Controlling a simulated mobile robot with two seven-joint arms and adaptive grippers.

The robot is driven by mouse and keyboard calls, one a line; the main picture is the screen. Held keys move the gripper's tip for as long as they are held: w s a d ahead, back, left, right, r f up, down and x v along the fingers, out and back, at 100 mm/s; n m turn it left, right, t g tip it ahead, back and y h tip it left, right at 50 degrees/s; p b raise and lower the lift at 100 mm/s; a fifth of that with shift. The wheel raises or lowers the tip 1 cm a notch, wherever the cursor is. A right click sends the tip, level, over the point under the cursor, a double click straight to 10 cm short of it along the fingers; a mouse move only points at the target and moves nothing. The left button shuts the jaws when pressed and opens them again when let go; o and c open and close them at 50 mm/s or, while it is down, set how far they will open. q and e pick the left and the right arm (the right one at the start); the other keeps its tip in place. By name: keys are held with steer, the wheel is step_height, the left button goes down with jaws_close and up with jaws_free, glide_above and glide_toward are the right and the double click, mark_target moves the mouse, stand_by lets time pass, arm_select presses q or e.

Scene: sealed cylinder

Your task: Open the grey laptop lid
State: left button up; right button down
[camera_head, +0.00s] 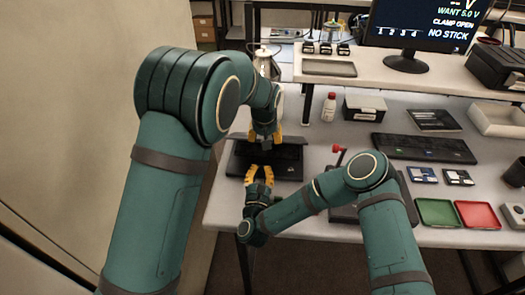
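A dark grey laptop (288,162) lies near the left end of the white table. Both arms cover parts of it, and I cannot tell how far its lid is raised. My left gripper (265,137) comes down over its back edge, with its yellow fingers apart; contact is unclear. My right gripper (259,172) is at the laptop's front side, with its yellow fingers spread and nothing visible between them. Whether it touches the laptop is unclear.
A dark flat device (425,148) lies to the right. Green (437,212) and red (478,215) trays are at the front right. A small white bottle (329,107) and a box (364,107) stand behind. A raised shelf (430,80) carries a monitor (411,28).

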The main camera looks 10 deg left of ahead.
arm_select(q)
steer(key=shift+w, duration=0.1)
arm_select(e)
steer(key=w+r, duration=0.2)
steer(key=w, duration=0.1)
steer(key=w+r, duration=0.1)
steer(key=shift+w, duration=0.15)
steer(key=shift+w+r, duration=0.35)
steer(key=shift+r, duration=0.05)
